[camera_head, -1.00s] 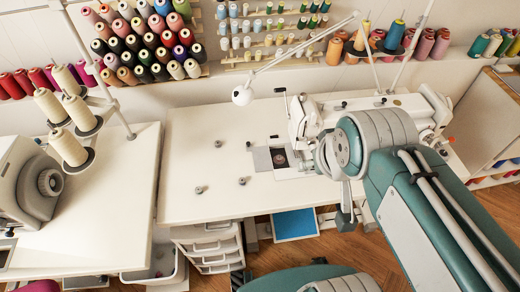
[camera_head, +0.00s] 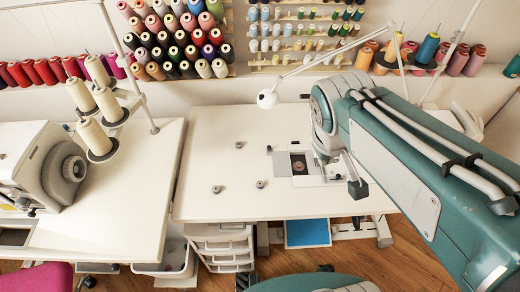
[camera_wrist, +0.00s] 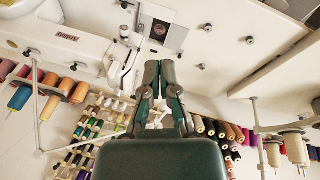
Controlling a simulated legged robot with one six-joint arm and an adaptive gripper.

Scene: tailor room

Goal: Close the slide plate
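The slide plate appears as a grey plate (camera_head: 282,164) in the bed of the white sewing machine, just left of the dark square opening (camera_head: 298,163) in the head view. In the wrist view, the plate (camera_wrist: 187,14) lies near the top edge, beside the opening (camera_wrist: 160,30). The opening is uncovered and a round metal part shows in it. My gripper (camera_wrist: 159,64) points toward the machine bed, its dark green fingertips close together with nothing seen between them. It looks apart from the plate. In the head view my arm hides most of the sewing machine.
The white table (camera_head: 225,140) has several small grey knobs left of the plate. A lamp with a round white head (camera_head: 267,98) reaches over the back. Another machine (camera_head: 45,165) and thread cones stand at left. Thread racks (camera_head: 180,35) line the wall.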

